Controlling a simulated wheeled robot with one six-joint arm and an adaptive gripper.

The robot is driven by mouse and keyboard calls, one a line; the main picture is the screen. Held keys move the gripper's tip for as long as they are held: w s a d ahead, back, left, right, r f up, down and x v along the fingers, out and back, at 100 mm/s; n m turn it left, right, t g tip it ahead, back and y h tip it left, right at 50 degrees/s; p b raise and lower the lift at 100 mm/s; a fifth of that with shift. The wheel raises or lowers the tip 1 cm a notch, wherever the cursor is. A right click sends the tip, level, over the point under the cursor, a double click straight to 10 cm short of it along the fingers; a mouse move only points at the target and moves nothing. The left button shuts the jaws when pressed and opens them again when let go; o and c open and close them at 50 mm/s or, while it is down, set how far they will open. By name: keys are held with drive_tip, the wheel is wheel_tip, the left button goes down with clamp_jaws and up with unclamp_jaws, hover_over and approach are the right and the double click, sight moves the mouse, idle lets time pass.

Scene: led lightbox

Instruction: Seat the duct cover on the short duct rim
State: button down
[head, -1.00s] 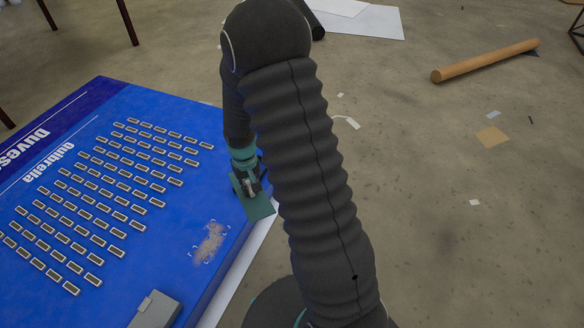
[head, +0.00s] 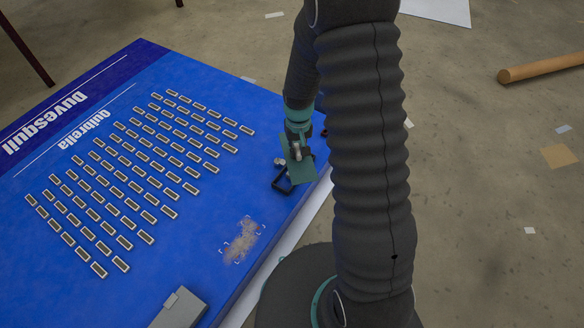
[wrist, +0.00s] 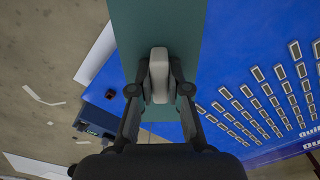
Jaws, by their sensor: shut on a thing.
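My gripper (wrist: 158,90) is shut on the pale grey handle (wrist: 159,65) of a flat teal plate, the duct cover (wrist: 185,25). In the head view the cover (head: 301,168) hangs tilted below my gripper (head: 296,150), near the right edge of the blue panel. A black rectangular frame, which looks like the short duct rim (head: 276,183), stands on the panel just behind and below the cover. The cover hides part of it. I cannot tell whether the two touch. In the wrist view a dark open box (wrist: 93,128) shows left of my fingers, partly hidden.
The blue lightbox panel (head: 190,220) carries rows of small LED modules (head: 120,215). A grey box (head: 180,308) sits at its near edge, and a dusty patch (head: 241,240) lies nearby. A cardboard tube (head: 540,68) and scraps lie on the floor at right.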

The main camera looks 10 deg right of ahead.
drive_tip(key=shift+d, duration=0.35)
drive_tip(key=shift+f, duration=0.25)
drive_tip(key=w+f+m+b, duration=0.5)
drive_tip(key=w+f+m, duration=0.3)
drive_tip(key=m, duration=0.1)
drive_tip(key=shift+d, duration=0.1)
idle(0.4)
